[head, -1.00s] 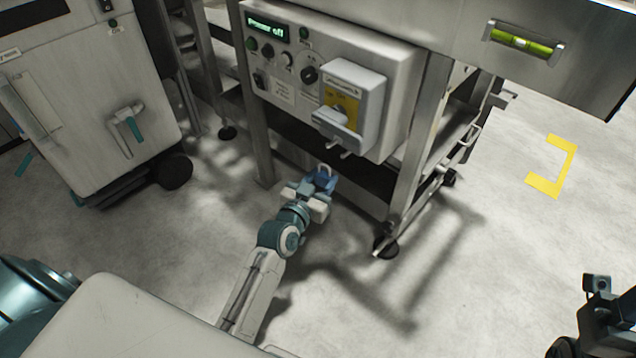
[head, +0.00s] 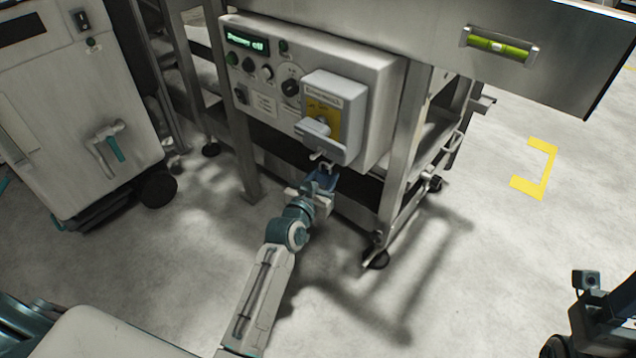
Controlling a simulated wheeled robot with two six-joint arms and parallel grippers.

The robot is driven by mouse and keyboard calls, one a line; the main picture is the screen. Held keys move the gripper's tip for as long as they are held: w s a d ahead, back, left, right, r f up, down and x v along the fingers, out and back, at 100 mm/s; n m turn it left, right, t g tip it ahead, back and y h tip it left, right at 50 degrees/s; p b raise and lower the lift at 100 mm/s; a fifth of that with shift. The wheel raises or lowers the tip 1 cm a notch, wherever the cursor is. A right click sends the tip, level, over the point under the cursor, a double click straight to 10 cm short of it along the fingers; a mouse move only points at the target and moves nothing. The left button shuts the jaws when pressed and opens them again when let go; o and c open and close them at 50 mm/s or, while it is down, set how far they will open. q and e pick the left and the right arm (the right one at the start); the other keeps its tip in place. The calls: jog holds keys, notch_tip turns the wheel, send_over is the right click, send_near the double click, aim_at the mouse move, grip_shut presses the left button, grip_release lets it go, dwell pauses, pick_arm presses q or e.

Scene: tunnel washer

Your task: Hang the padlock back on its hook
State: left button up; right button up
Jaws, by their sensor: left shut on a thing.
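My left gripper (head: 316,192) is shut on the blue padlock (head: 322,179). The padlock's shackle points up, just below the isolator box (head: 337,95) on the control panel. Small hooks (head: 322,157) stick out under the isolator box. The shackle is very close to them in the picture; I cannot tell whether they touch. The isolator has a yellow plate and a grey handle (head: 317,131).
The control panel (head: 262,105) with a lit "Power off" display sits on a steel frame. A frame leg (head: 400,150) stands right of the panel. A grey cabinet (head: 75,120) on castors stands at the left. The floor on the right is clear, with a yellow corner mark (head: 545,170).

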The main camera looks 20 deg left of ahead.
pick_arm(q)
jog(key=shift+w+d+f+b, duration=0.1)
jog(key=shift+w+d+b, duration=0.1)
jog(key=shift+w, duration=0.3)
jog(key=shift+w+d+b, duration=0.1)
jog(key=shift+w+d, duration=0.05)
jog(key=shift+w, duration=0.35)
jog(key=shift+w+d+f, duration=0.1)
jog(key=shift+w+f, duration=0.2)
jog(key=shift+f, duration=0.05)
jog(key=shift+w+d+f+b, duration=0.1)
jog(key=shift+w+f+b, duration=0.15)
jog(key=shift+b, duration=0.15)
jog(key=o, duration=1.1)
